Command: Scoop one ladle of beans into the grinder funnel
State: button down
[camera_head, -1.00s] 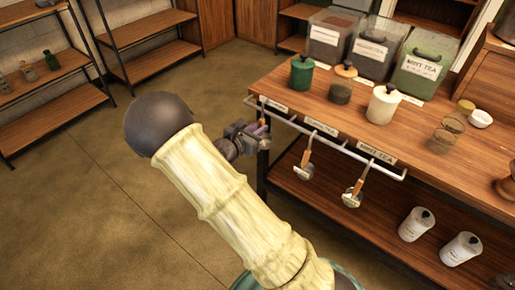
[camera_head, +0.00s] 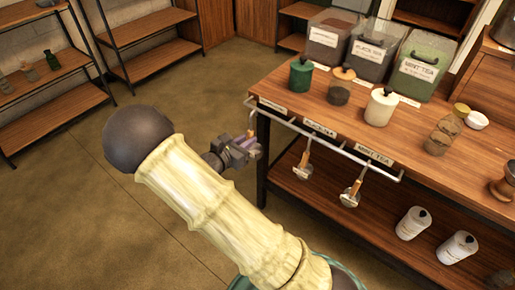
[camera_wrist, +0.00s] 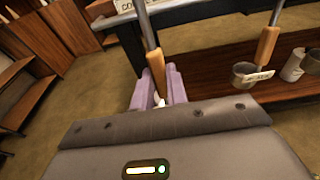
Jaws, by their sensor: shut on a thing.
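My gripper (camera_head: 250,146) is just left of the rail at the table's near left corner. In the wrist view, its purple fingers (camera_wrist: 160,92) are shut around the wooden handle of a ladle (camera_wrist: 158,70). The ladle's metal stem runs up out of the picture; its cup is hidden. Two other ladles (camera_head: 303,165) (camera_head: 350,193) hang from the rail, and one also shows in the wrist view (camera_wrist: 267,46). Clear bins stand at the table's back; the left one (camera_head: 326,38) holds dark brown contents. I cannot make out a grinder funnel.
The wooden table (camera_head: 310,108) carries green, dark and white canisters and a jar (camera_head: 443,133). The metal rail (camera_head: 330,140) runs along its near edge. White canisters (camera_head: 413,222) stand on the lower shelf. Open floor lies to the left.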

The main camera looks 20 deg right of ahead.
jog(key=shift+s+a, duration=0.35)
jog(key=shift+a, duration=0.15)
jog(key=s+d+f, duration=0.6)
jog(key=d+f, duration=0.3)
jog(key=shift+d+f+t, duration=0.15)
jog(key=shift+t, duration=0.15)
jog(key=shift+n+y, duration=0.3)
